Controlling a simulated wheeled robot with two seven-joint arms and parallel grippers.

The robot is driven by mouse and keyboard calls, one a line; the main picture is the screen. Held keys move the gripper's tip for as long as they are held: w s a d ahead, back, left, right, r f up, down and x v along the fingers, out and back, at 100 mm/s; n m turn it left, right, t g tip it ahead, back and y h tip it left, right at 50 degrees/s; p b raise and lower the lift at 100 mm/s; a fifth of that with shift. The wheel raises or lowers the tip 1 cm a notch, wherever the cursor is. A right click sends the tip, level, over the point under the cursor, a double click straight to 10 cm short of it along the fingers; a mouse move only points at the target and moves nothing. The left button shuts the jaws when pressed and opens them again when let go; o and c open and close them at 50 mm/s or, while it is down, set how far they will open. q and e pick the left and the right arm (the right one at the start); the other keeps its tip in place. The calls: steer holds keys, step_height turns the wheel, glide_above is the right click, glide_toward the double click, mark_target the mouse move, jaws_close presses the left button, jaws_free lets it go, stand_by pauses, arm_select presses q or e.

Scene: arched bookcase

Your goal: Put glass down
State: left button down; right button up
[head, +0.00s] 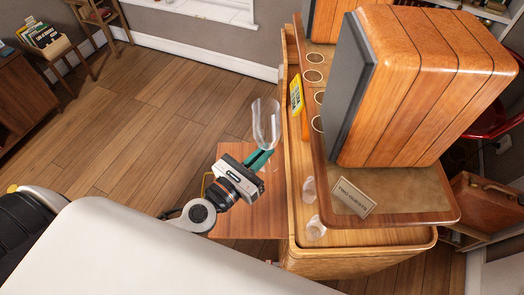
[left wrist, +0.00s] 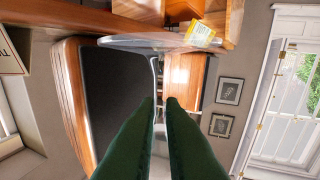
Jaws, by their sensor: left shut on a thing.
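A clear stemmed glass (head: 266,122) is held in the air in the head view, to the left of a wooden cabinet (head: 297,150). My left gripper (head: 260,158) has green fingers and is shut on it from below. In the left wrist view the two green fingertips (left wrist: 161,104) close around the thin glass stem, and a wide round part of the glass (left wrist: 150,44) spreads beyond them. A reddish-brown wooden board (head: 248,224) lies below, beside the cabinet. My right gripper is not in view.
Clear glasses (head: 315,228) stand on the cabinet's ledge. A big wooden speaker (head: 415,85) and a small card (head: 354,198) sit on the raised top. Open floor (head: 160,110) lies left.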

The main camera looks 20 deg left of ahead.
arm_select(q)
steer(key=shift+m, duration=0.3)
steer(key=shift+s+a, duration=0.1)
steer(key=s+a+n+y+b, duration=0.1)
steer(key=y, duration=0.1)
steer(key=s+a+r+n+y+b, duration=0.1)
steer(key=y, duration=0.1)
steer(key=s+a+n+t+y+b, duration=0.1)
steer(key=a+y, duration=0.1)
steer(key=shift+r+n, duration=0.15)
steer(key=shift+n, duration=0.25)
